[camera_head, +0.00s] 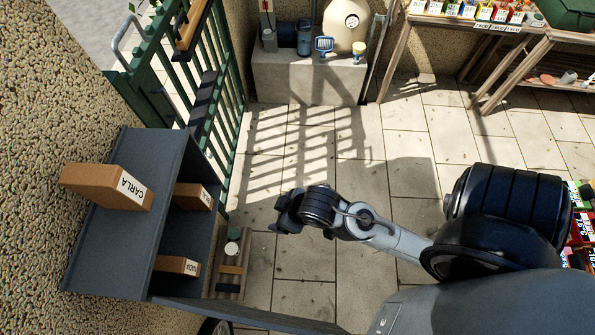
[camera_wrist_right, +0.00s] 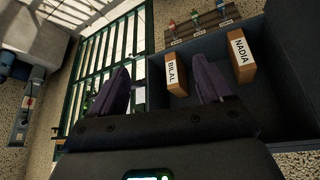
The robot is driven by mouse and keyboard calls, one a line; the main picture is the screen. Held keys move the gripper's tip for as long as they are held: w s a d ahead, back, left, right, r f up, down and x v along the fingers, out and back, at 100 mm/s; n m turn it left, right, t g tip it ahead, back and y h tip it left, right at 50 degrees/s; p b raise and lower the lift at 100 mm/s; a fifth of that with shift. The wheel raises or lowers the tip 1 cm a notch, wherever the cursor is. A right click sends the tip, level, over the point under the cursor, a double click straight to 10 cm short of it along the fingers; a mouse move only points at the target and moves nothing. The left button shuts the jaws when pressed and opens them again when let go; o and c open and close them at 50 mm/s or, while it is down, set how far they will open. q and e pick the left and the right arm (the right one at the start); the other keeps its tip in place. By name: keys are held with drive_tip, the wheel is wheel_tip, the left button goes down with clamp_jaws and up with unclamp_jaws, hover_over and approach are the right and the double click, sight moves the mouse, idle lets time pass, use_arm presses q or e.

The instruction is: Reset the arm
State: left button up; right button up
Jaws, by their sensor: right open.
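My right arm reaches in from the lower right in the head view. Its gripper (camera_head: 284,212) hangs above the paving, to the right of the grey cabinet (camera_head: 110,250) and apart from it. In the right wrist view the two purple fingers of this gripper (camera_wrist_right: 163,86) are spread with nothing between them. The cabinet's open compartment (camera_wrist_right: 207,58) shows beyond the fingers there, with the box marked BILAL (camera_wrist_right: 175,75) and the box marked NADIA (camera_wrist_right: 241,62) inside. A dark panel edge (camera_head: 240,314) runs right from the cabinet's lower corner. My left gripper is not in view.
A box marked CARLA (camera_head: 105,186) sits on the cabinet top. A green barred gate (camera_head: 220,85) stands behind the cabinet. A concrete block (camera_head: 308,80) with equipment is at the back. Wooden shelves (camera_head: 500,45) stand back right.

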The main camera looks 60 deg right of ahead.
drive_tip(key=s, duration=0.1)
drive_tip(key=s+d+f+g, duration=0.1)
drive_tip(key=s, duration=0.1)
drive_tip(key=s+g, duration=0.1)
drive_tip(key=shift+s+d+f, duration=0.2)
drive_tip(key=shift+s, duration=0.2)
